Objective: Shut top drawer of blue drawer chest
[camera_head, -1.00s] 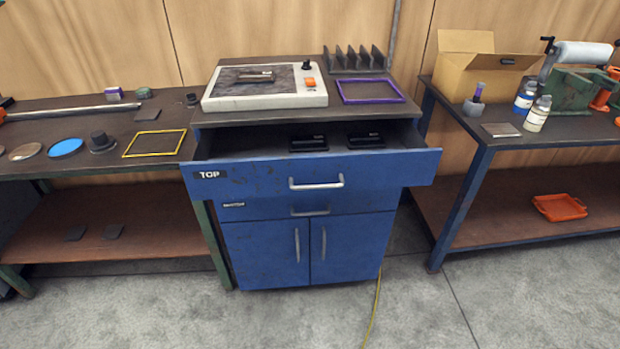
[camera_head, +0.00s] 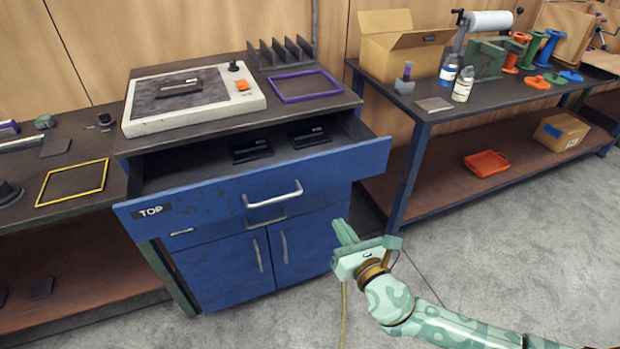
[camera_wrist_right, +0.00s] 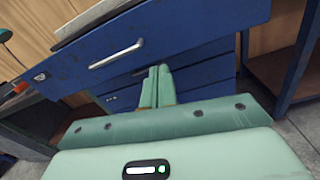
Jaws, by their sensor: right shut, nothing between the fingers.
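The blue drawer chest (camera_head: 228,265) stands in the middle of the head view. Its top drawer (camera_head: 210,205), marked TOP, is pulled out and holds two black items (camera_head: 252,149). The drawer has a silver bar handle (camera_head: 272,194). My right gripper (camera_head: 340,226) is shut and empty, in front of the chest, right of the handle and lower than it. In the right wrist view the shut fingers (camera_wrist_right: 158,72) point toward the chest front, below the drawer front (camera_wrist_right: 185,40) and its handle (camera_wrist_right: 116,54). I see no contact. My left gripper is not in view.
A white-framed device (camera_head: 190,98) and a purple frame (camera_head: 304,86) lie on the chest top. A workbench with a cardboard box (camera_head: 403,47) and bottles stands right; another bench with a yellow frame (camera_head: 72,183) stands left. The floor in front is clear.

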